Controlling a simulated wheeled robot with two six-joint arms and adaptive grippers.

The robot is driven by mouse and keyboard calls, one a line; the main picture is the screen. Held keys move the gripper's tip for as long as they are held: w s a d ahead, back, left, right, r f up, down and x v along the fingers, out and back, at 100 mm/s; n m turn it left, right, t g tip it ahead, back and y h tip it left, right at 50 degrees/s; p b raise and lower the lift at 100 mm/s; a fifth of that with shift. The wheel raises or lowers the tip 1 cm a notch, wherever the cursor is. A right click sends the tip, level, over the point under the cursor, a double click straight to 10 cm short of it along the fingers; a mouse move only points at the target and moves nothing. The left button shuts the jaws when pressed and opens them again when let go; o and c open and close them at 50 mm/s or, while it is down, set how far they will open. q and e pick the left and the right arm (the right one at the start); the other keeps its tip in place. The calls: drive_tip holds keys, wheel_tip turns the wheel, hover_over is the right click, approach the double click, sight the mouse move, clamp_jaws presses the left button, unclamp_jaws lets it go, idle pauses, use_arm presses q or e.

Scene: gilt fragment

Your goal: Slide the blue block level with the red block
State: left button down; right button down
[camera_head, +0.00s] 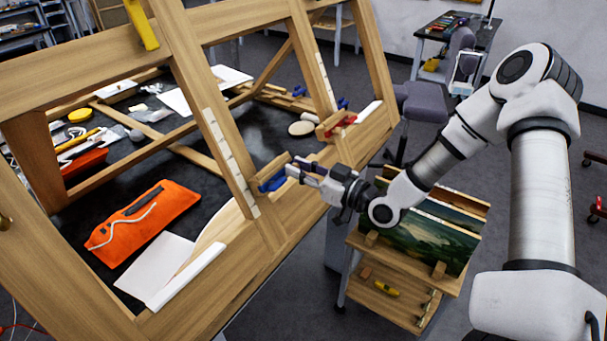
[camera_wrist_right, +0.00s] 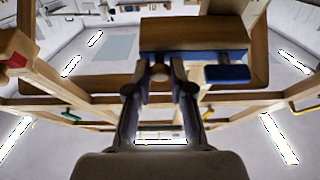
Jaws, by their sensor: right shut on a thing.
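The blue block (camera_head: 272,183), wood with blue parts, sits on the nearer upright of the large wooden frame. It also shows in the right wrist view (camera_wrist_right: 227,74). My right gripper (camera_head: 293,171) reaches it from the right; in the wrist view its two fingers (camera_wrist_right: 160,88) are closed around a small round knob on the block. The fingers hide part of the block. The red block (camera_head: 338,124) is on the farther upright, higher in the head picture; a red part of it shows at the wrist view's left edge (camera_wrist_right: 16,61). My left gripper is not in view.
A dark table (camera_head: 215,185) inside the frame holds an orange pouch (camera_head: 143,220), white sheets and tools. A wooden rack with paintings (camera_head: 430,238) stands below my right arm. A grey chair (camera_head: 423,105) stands behind, with open floor around it.

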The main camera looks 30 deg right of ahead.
drive_tip(key=c, duration=1)
unclamp_jaws()
drive_tip(key=shift+f, duration=0.1)
drive_tip(key=shift+c, duration=0.2)
wheel_tip(320, 180, up, 10)
